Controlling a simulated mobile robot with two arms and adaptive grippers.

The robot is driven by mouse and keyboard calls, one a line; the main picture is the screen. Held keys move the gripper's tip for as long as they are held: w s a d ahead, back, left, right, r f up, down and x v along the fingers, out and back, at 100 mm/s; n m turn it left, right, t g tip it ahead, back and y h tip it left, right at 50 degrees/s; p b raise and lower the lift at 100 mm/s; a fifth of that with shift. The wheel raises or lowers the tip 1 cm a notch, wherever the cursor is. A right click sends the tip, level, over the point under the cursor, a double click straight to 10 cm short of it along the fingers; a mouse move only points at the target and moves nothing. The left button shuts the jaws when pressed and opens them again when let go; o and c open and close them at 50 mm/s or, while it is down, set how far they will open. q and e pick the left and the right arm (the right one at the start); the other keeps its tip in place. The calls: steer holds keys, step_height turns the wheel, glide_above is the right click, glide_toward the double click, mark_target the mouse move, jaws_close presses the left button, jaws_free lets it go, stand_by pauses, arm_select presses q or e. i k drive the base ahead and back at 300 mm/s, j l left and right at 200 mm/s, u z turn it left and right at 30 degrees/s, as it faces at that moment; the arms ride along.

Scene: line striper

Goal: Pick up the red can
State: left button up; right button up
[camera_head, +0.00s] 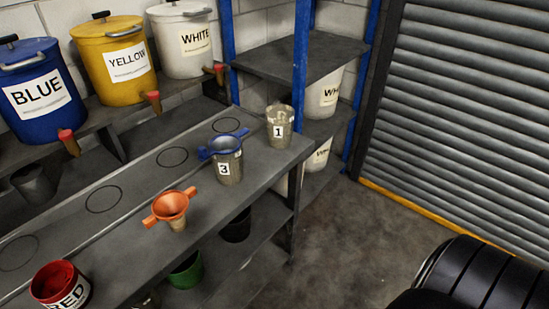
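The red can (61,285) stands upright at the front left end of the grey workbench (125,232), in the lower left corner of the head view. Its white label reads "RED". Its open top faces up, and its lower part is cut off by the frame's bottom edge. Neither of my grippers is in view, and nothing is seen touching the can.
An orange funnel (171,206), a can marked 3 with a blue funnel (225,145) and a can marked 1 (279,128) stand farther along the bench. Blue (38,92), yellow (115,60) and white buckets line the back.

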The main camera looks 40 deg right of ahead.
mark_target(59, 284)
steer(key=z, duration=0.8)
steer(key=k+j+u, duration=0.15)
steer(key=u, duration=1.1)
